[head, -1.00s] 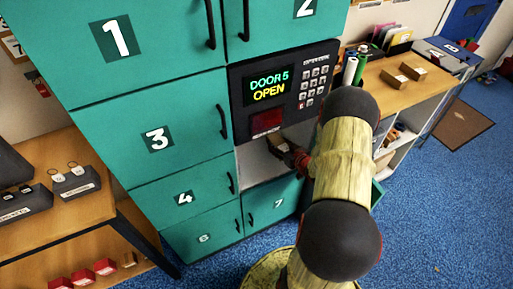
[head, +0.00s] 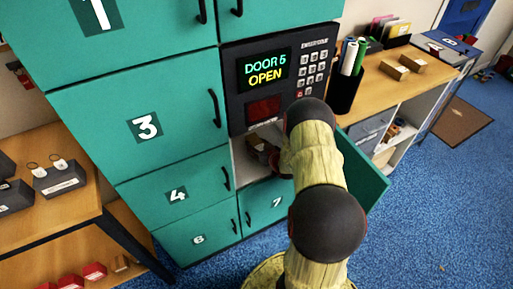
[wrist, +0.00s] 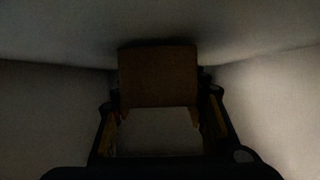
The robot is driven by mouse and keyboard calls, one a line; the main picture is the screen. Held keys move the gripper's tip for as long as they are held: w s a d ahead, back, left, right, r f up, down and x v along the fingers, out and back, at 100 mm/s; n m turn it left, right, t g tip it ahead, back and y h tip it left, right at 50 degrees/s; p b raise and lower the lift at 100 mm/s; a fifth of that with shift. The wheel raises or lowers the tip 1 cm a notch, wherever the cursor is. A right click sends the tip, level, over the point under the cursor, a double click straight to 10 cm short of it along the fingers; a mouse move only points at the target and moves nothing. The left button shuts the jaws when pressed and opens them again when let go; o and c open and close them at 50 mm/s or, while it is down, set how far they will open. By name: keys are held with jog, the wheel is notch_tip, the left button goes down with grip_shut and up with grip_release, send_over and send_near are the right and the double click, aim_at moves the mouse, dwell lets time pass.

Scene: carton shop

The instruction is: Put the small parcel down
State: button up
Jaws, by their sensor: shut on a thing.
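The small parcel (wrist: 158,76) is a plain brown box in the wrist view, held between the fingers of my gripper (wrist: 160,104). My gripper is shut on it inside a dim, pale-walled compartment. In the head view the open compartment (head: 243,168) lies below the keypad panel, whose screen (head: 265,69) reads "DOOR 5 OPEN". My arm reaches into it from the right and hides much of the opening. The opened green door (head: 362,172) stands out to the right behind my arm. Whether the parcel touches the compartment floor I cannot tell.
Closed green doors 3 (head: 143,127), 4 (head: 177,196) and 7 (head: 270,204) surround the opening. A wooden counter (head: 425,75) with small boxes (head: 396,73) stands to the right. A shelf (head: 70,212) stands at the left.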

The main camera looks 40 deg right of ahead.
jog(key=shift+f, duration=0.3)
jog(key=o, duration=1.2)
jog(key=shift+o, duration=0.7)
jog(key=shift+r, duration=0.1)
jog(key=shift+s+r, duration=0.15)
jog(key=p+v, duration=0.5)
jog(key=v, duration=0.6)
jog(key=shift+s, duration=0.1)
jog(key=shift+s+a, duration=0.1)
jog(key=shift+s, duration=0.15)
